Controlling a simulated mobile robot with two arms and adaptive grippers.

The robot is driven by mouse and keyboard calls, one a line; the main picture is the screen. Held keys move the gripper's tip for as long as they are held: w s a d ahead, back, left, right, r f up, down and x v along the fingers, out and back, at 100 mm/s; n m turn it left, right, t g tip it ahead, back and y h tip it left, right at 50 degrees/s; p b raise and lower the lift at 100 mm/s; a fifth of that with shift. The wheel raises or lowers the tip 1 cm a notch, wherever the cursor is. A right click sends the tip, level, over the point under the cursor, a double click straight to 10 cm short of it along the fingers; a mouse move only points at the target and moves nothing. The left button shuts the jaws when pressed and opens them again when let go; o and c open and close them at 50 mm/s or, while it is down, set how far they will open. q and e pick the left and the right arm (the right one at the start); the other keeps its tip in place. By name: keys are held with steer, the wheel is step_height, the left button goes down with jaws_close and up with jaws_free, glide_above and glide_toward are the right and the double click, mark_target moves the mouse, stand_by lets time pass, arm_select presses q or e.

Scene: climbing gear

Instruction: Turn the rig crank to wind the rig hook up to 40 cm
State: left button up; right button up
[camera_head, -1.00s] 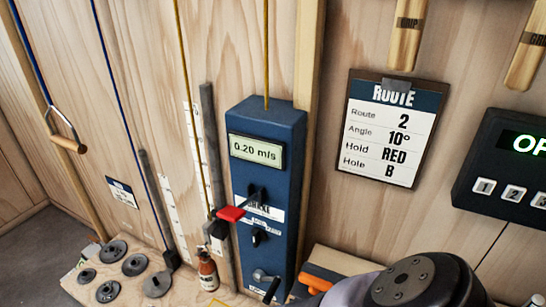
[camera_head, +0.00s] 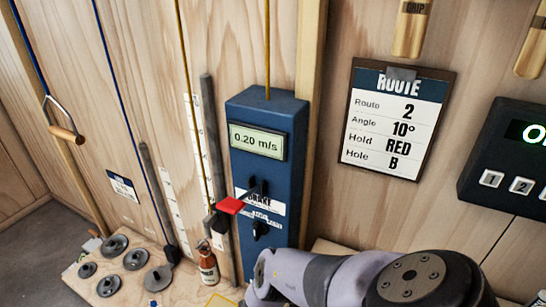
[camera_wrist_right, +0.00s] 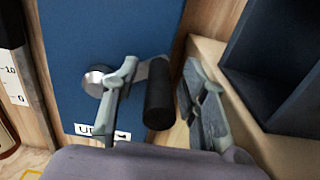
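The rig is a blue box (camera_head: 267,140) on the wooden wall. Its display (camera_head: 257,142) reads 0.20 m/s, and a black lever with a red end (camera_head: 231,205) sticks out below. A yellow rope beside the scale strip ends at a dark block (camera_head: 216,222), perhaps the rig hook; its shape is unclear. In the right wrist view the rig crank's round hub (camera_wrist_right: 95,82) and black grip (camera_wrist_right: 158,95) show. My right gripper (camera_wrist_right: 165,100) is open, its fingers on either side of the grip with a gap at the right. My right arm hides the crank in the head view. My left gripper is out of view.
A small orange-brown bottle (camera_head: 207,266) stands under the dark block. Several dark weight discs (camera_head: 135,259) lie at the lower left. A route board (camera_head: 397,120) and a keypad panel (camera_head: 510,150) are on the wall at right. A dark blue bin (camera_wrist_right: 285,75) lies close right of my right gripper.

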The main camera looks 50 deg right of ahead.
steer(key=shift+c, duration=0.2)
jaws_close()
steer(key=shift+f, duration=0.1)
stand_by(0.5)
